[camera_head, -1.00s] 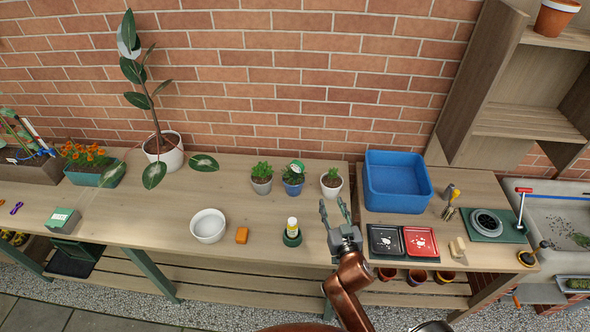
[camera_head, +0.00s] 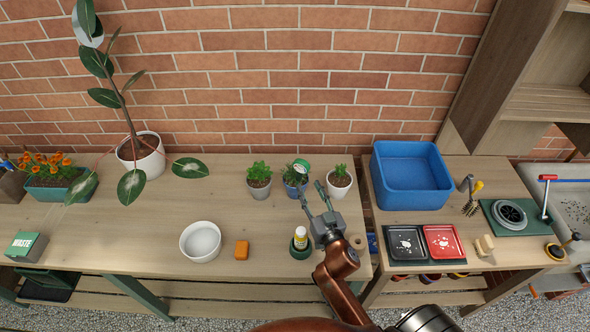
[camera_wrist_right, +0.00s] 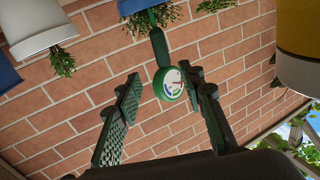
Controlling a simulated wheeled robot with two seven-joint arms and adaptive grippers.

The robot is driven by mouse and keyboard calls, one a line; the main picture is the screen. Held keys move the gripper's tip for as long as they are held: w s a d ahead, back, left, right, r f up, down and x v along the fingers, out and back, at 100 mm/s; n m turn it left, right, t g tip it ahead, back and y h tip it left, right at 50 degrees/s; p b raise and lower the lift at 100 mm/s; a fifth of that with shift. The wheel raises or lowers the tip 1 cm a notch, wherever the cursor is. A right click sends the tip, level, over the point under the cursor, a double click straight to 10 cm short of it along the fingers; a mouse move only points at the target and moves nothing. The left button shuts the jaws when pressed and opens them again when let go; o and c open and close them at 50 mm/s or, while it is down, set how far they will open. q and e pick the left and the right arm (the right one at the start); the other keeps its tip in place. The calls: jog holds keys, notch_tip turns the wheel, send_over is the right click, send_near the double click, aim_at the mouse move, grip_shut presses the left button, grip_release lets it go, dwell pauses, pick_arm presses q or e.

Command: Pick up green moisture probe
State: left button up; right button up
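The green moisture probe (camera_head: 301,166) has a round dial head and stands in the blue plant pot (camera_head: 294,186), between two other potted plants. In the right wrist view, which looks upside down, its green-rimmed dial (camera_wrist_right: 170,84) hangs on a dark stem below the blue pot. My right gripper (camera_head: 312,190) is open, fingers spread, just in front of the blue pot. In the wrist view the dial appears between the right gripper's two fingers (camera_wrist_right: 160,85), with no clear contact. The left gripper is not in view.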

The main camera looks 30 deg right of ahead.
aim_at(301, 176)
jog(key=x, duration=0.8)
jog(key=shift+w+a+f+b, duration=0.2)
jog(key=shift+w+f+b, duration=0.15)
jog(key=shift+w, duration=0.1)
jog(key=shift+r, duration=0.1)
jog(key=shift+c, duration=0.6)
grip_shut()
